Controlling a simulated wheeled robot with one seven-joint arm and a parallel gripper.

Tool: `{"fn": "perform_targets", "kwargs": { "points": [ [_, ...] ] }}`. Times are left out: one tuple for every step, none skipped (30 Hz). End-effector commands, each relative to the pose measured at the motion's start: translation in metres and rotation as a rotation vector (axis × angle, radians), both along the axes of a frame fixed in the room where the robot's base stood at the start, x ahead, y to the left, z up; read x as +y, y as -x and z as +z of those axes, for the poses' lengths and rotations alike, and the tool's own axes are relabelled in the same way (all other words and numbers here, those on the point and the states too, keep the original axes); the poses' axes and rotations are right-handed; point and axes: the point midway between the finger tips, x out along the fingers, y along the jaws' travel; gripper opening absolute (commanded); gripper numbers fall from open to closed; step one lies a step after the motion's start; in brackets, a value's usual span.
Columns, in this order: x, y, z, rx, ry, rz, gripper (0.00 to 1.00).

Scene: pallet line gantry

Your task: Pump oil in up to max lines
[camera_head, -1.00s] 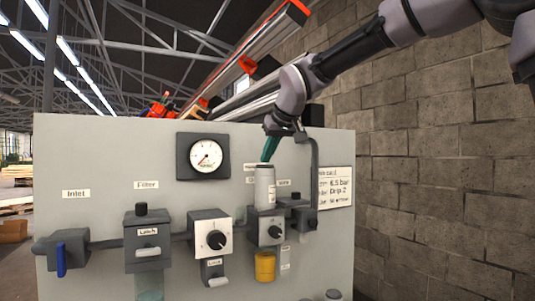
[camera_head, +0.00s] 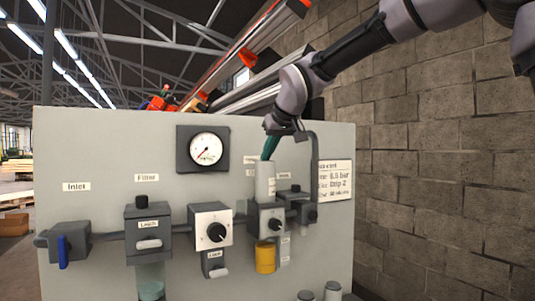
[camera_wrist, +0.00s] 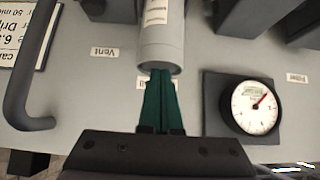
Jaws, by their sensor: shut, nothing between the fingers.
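My gripper (camera_head: 267,158) has teal fingers, shut and empty, pointing down at the top of a light grey cylinder (camera_head: 265,181). In the wrist view the fingertips (camera_wrist: 160,74) are right at the cylinder's end (camera_wrist: 162,45); I cannot tell whether they touch. The cylinder stands upright on a grey block (camera_head: 258,214) with a black knob (camera_head: 275,224). A yellow-amber bowl (camera_head: 265,259) hangs under that block. Max lines on it are too small to make out.
A grey panel (camera_head: 100,150) carries a gauge (camera_head: 206,149), a blue-handled inlet valve (camera_head: 63,250), a filter block (camera_head: 147,232) and a knobbed regulator (camera_head: 211,225). A bent pipe (camera_head: 315,160) rises right of the cylinder. Capped containers (camera_head: 332,290) stand below. A block wall (camera_head: 430,170) is at right.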

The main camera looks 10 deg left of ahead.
Motion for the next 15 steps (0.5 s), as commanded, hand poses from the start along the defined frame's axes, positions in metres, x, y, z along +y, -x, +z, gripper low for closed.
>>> {"fn": "perform_targets", "kwargs": {
  "points": [
    [-0.001,0.001,-0.003,0.008,0.005,-0.002,0.0],
    [-0.001,0.001,-0.002,0.008,0.005,-0.002,0.0],
    [-0.002,0.001,0.002,0.008,0.005,-0.002,0.0],
    [-0.002,0.001,0.005,0.007,0.004,-0.002,0.0],
    [-0.003,0.002,0.01,0.005,0.003,-0.002,0.0],
    [-0.004,0.002,0.017,0.003,0.001,-0.003,0.0],
    [-0.006,0.003,0.023,0.003,0.001,-0.004,0.0],
    [-0.007,0.003,0.03,0.001,0.0,-0.005,0.0],
    [-0.01,0.003,0.04,0.0,-0.002,-0.007,0.0],
    [-0.012,0.007,0.046,0.0,-0.002,-0.006,0.0],
    [-0.016,0.012,0.051,-0.001,-0.002,-0.004,0.0],
    [-0.02,0.018,0.058,-0.001,-0.001,-0.004,0.0],
    [-0.023,0.022,0.063,-0.002,-0.002,-0.004,0.0],
    [-0.026,0.026,0.068,-0.002,-0.002,-0.005,0.0],
    [-0.03,0.031,0.075,-0.002,-0.002,-0.005,0.0]
  ]
}}
